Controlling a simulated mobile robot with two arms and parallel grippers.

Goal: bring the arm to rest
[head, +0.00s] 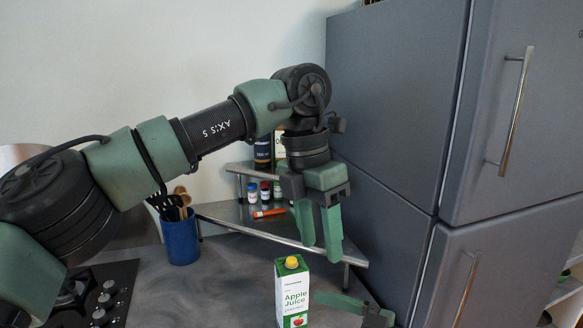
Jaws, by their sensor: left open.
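My left arm reaches in from the left, and its left gripper (321,250) points down with its two green fingers apart. It is open, with nothing seen between the fingers. A white and green apple juice carton (291,290) with a yellow cap stands upright on the counter, lower in the picture than the fingertips and apart from them. Part of my right gripper (346,303) shows at the bottom edge, to the right of the carton. Most of it is cut off, so its jaws cannot be judged.
A metal corner shelf (240,219) holds small bottles and an orange object (269,213). A blue utensil holder (180,240) stands to its left. A stove with knobs (104,300) is at lower left. A tall grey fridge (395,100) closes off the right. Grey counter (222,285) lies bare left of the carton.

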